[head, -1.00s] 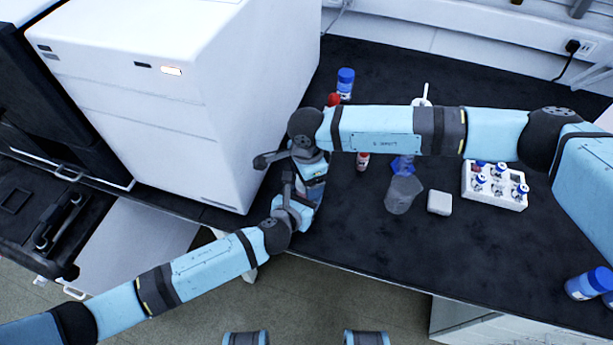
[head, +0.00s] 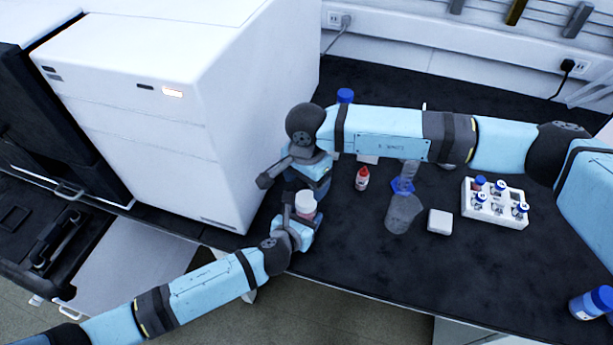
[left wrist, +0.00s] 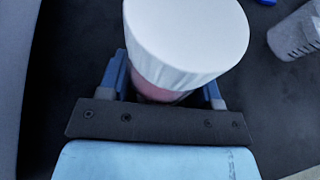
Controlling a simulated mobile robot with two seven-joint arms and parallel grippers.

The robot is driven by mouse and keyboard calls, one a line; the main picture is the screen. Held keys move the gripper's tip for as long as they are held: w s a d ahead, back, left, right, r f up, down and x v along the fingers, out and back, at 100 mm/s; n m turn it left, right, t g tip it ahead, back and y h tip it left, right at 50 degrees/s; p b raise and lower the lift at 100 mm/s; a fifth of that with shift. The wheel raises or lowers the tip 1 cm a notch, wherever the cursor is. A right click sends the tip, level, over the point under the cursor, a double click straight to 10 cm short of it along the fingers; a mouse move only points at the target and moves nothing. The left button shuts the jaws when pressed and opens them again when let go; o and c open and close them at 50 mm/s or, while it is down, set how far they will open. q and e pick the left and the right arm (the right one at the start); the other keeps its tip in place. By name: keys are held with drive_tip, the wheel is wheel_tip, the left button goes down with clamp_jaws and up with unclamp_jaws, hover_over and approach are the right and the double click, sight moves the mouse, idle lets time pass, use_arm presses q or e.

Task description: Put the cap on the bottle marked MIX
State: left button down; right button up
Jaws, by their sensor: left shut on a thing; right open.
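A container with a wide white ribbed cap-like top (head: 305,201) and a pinkish body is at my left gripper (head: 303,222), near the bench's front edge. In the left wrist view the white top (left wrist: 188,35) sits over the pink body (left wrist: 155,90), which is between the left fingers. The left gripper is shut on this container. My right gripper (head: 308,186) is open, just behind and above the white top; its fingertips are partly hidden. I cannot read a MIX label, nor tell whether the top is fully seated.
A white instrument (head: 150,110) stands close on the left. A red-capped bottle (head: 361,180), beaker (head: 403,213), white box (head: 440,221) and vial rack (head: 490,214) stand to the right. A blue-capped bottle (head: 345,96) is behind my right arm.

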sight(306, 198)
drive_tip(key=n, duration=0.1)
drive_tip(key=r+n, duration=0.1)
drive_tip(key=n, duration=0.2)
drive_tip(key=shift+r, duration=0.3)
drive_tip(key=shift+f, duration=4)
drive_tip(key=c, duration=0.9)
drive_tip(key=m, duration=0.3)
drive_tip(key=shift+m, duration=0.4)
drive_tip(key=m, duration=0.5)
